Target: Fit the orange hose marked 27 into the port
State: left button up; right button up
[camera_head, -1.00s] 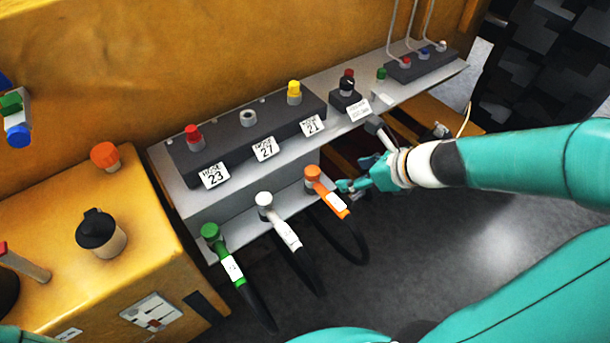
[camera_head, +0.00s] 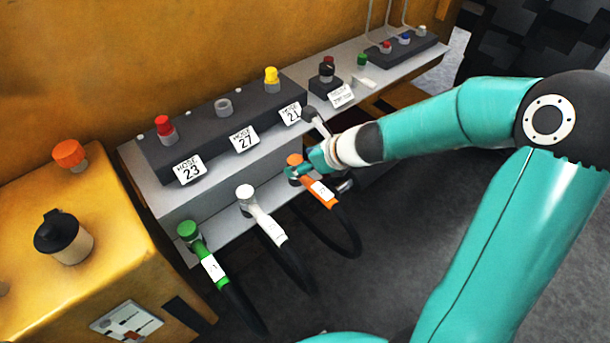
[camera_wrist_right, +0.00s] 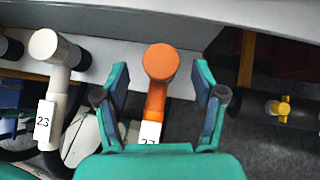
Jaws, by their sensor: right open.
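The orange hose (camera_head: 318,188) has an elbow head and a white label. It hangs at the front edge of the lower grey shelf. In the wrist view the orange hose (camera_wrist_right: 160,65) stands between my right fingers, its label partly hidden but reading like 27. My right gripper (camera_head: 294,172) is open at the orange head; the wrist view shows the right gripper (camera_wrist_right: 162,82) with a finger on each side and gaps between. The grey open port (camera_head: 223,107) is on the dark block above, behind the "HOSE 27" plate (camera_head: 245,138). My left gripper is out of view.
A white hose (camera_head: 262,215), labelled 23 in the wrist view, and a green hose (camera_head: 205,255) hang to the left. Red (camera_head: 165,129) and yellow (camera_head: 271,79) fittings flank the port.

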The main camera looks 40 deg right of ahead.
aim_at(298, 161)
jog(key=b+x, duration=0.1)
jog(key=x, duration=0.2)
jog(key=shift+w, duration=0.15)
jog(key=shift+c, duration=0.3)
grip_shut()
